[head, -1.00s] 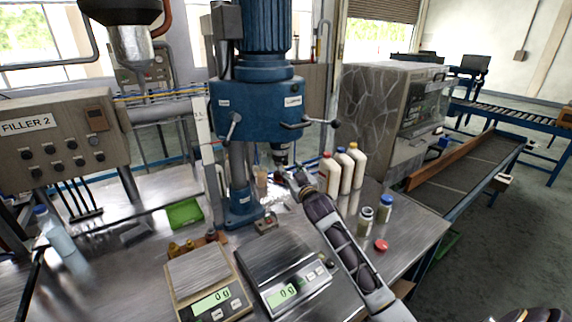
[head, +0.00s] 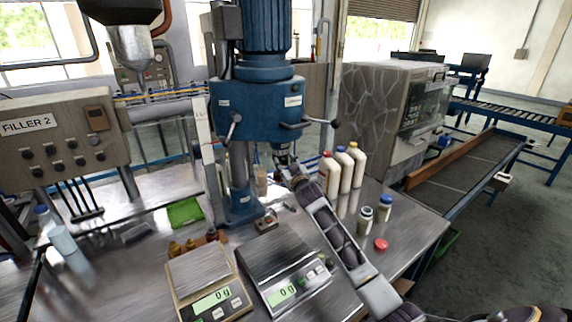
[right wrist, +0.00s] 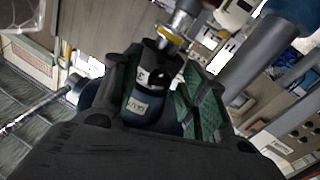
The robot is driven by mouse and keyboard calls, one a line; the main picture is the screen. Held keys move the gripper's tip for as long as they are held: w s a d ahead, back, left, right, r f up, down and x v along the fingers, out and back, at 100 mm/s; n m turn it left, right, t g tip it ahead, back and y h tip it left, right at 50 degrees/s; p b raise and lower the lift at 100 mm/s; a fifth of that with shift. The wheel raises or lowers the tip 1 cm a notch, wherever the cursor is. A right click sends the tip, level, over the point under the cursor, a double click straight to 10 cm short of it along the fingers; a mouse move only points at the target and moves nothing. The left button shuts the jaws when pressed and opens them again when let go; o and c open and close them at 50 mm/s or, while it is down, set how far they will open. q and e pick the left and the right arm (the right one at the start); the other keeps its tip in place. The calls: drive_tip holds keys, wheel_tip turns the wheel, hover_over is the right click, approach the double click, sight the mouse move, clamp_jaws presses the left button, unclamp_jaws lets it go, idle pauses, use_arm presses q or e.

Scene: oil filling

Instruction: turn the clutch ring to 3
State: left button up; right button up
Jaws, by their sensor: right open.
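The blue drill-press-like capping head (head: 260,108) stands at the middle of the bench in the head view. Its dark clutch ring (right wrist: 158,75) shows in the right wrist view, with a small white mark on its side that I cannot read surely. Below the head, the ring is small and partly hidden by my gripper in the head view. My right gripper (head: 284,166) is just under the head. In the right wrist view its green-padded fingers (right wrist: 166,98) are open, one on each side of the ring; contact cannot be told. My left gripper is not in view.
Three white bottles (head: 343,170) with coloured caps stand close to the right of my right gripper. Two small jars (head: 375,213) and a red cap (head: 380,244) are nearer the bench edge. Two scales (head: 285,268) and a green tray (head: 185,212) lie in front and left.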

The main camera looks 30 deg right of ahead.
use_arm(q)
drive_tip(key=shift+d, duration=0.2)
use_arm(e)
drive_tip(key=shift+c, duration=0.4)
clamp_jaws()
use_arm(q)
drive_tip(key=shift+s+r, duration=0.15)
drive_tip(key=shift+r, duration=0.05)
use_arm(e)
drive_tip(key=shift+d, duration=0.1)
